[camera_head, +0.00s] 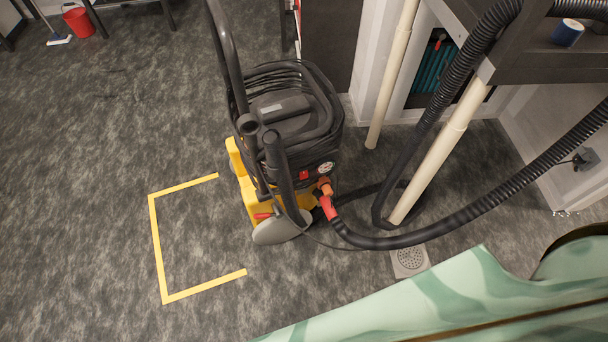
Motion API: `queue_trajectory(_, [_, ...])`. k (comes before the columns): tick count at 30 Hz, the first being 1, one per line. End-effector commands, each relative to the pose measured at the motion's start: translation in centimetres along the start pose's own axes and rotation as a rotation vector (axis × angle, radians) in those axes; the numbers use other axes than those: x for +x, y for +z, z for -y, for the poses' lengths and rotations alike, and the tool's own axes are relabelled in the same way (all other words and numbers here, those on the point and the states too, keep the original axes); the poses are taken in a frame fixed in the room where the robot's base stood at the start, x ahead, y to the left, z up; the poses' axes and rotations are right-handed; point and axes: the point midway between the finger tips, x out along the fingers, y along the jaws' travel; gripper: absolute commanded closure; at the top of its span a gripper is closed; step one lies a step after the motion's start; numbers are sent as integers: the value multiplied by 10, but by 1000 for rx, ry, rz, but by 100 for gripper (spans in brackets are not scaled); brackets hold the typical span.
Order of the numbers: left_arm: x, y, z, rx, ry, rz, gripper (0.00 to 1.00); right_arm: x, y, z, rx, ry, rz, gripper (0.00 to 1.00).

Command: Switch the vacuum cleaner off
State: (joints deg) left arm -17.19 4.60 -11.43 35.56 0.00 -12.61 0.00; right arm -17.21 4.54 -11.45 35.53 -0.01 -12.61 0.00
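The vacuum cleaner (292,115) stands upright on the dark floor in the middle of the view. It has a black body, a yellow base (243,180) and a tall black handle. A small red part (304,175), possibly its switch, sits on the front beside a round white gauge (326,168). I cannot tell whether it is set on or off. An orange and red coupling (326,196) joins a black ribbed hose (440,227) to the front. Neither of my grippers shows in the view.
A yellow tape outline (157,240) lies on open floor left of the cleaner. A pale pipe (440,150) slants down at the right, near a floor drain (409,261). A plug (583,158) is on the right wall. A red bucket (79,22) stands far left.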

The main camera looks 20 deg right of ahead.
Motion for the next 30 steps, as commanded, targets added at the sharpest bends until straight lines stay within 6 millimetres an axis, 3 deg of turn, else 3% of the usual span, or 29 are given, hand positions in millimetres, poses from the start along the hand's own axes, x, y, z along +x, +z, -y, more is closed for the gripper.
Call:
queue_trajectory(5, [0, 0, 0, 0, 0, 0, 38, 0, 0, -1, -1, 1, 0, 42])
queue_trajectory(11, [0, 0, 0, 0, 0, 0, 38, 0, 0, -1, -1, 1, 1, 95])
queue_trajectory(12, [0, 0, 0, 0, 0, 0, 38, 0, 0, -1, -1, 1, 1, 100])
queue_trajectory(30, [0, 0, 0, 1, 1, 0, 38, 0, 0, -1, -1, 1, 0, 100])
